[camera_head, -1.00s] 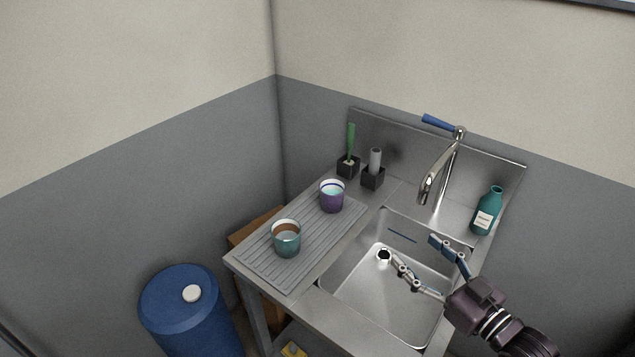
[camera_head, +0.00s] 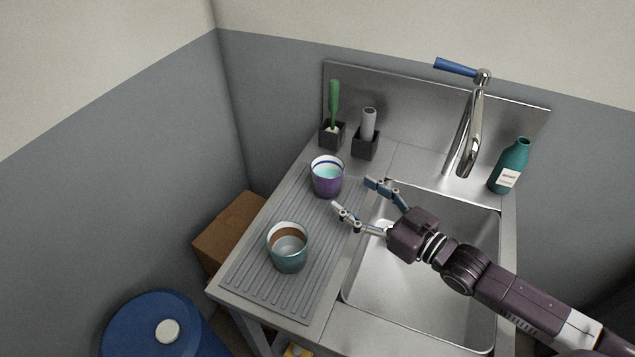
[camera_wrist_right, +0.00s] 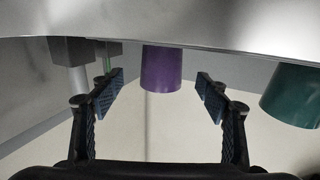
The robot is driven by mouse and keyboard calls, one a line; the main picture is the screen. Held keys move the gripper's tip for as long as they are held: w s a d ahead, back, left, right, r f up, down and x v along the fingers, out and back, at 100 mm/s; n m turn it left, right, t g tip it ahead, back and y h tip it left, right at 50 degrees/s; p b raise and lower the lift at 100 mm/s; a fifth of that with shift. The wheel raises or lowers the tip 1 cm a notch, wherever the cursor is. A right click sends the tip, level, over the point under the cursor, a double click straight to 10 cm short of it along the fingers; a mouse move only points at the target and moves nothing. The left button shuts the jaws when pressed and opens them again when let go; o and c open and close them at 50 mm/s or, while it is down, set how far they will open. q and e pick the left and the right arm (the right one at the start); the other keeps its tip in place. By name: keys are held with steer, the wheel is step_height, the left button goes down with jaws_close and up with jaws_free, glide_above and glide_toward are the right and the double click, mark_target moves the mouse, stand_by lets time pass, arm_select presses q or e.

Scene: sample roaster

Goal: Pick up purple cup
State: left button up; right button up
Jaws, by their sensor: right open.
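The purple cup (camera_head: 327,180) stands upright on the ribbed drainboard (camera_head: 262,262), near its back end, with a white and blue inner rim. My right gripper (camera_head: 351,193) is open and empty, just to the right of the cup, with its fingers pointing toward it. In the right wrist view the purple cup (camera_wrist_right: 161,70) shows upside down, between and beyond the two open fingers (camera_wrist_right: 160,88), apart from them. A teal cup (camera_head: 288,250) stands nearer the front of the drainboard; part of a teal cup (camera_wrist_right: 293,95) also shows at the right of the wrist view. My left gripper is not in view.
The sink basin (camera_head: 415,296) lies under my right arm. A faucet (camera_head: 470,130) and a teal bottle (camera_head: 509,166) stand behind it. Two dark holders, one with a green brush (camera_head: 333,105), stand behind the purple cup. A blue barrel (camera_head: 135,325) is at lower left.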

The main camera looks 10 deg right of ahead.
mark_target(338, 188)
steer(key=shift+w+a+f, duration=0.15)
steer(key=shift+w+f, duration=0.1)
steer(key=shift+f, duration=0.4)
steer(key=shift+w+a+f+b, duration=0.1)
steer(key=shift+w+a+b, duration=0.1)
steer(key=shift+w+b, duration=0.1)
steer(key=shift+x, duration=1.4)
steer(key=p+x, duration=0.1)
steer(key=x, duration=0.3)
steer(key=shift+w+a+r, duration=0.25)
steer(key=shift+a+r, duration=0.05)
steer(key=shift+a, duration=0.1)
steer(key=c, duration=1.5)
